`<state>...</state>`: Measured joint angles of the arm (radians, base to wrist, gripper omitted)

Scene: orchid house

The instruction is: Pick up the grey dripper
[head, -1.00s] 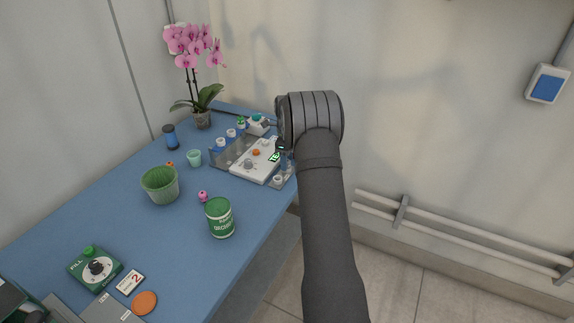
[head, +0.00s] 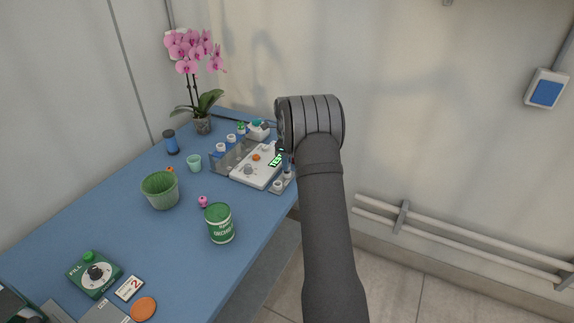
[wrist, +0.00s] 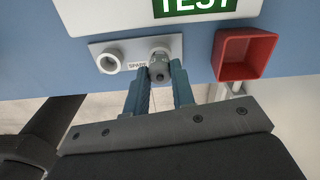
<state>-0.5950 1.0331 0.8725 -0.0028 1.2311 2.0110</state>
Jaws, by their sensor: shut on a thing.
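The grey dripper (wrist: 159,58) shows in the wrist view at the right end of a small light plate marked SPARE (wrist: 122,47). It appears upright at its place on the plate; whether it is lifted clear I cannot tell. My gripper (wrist: 159,75) has its two teal fingers on either side of the dripper, shut on it. The fingers hide part of its sides. In the head view my gripper's wrist hides most of the fingers, and the plate (head: 277,189) shows at the table's right edge.
A red square cup (wrist: 243,54) is close right of the fingers in the wrist view. The white panel (head: 245,177) with a green TEST display is just beyond. A green tin (head: 220,224), a green pot (head: 160,191) and a pink orchid (head: 195,50) stand left on the blue table.

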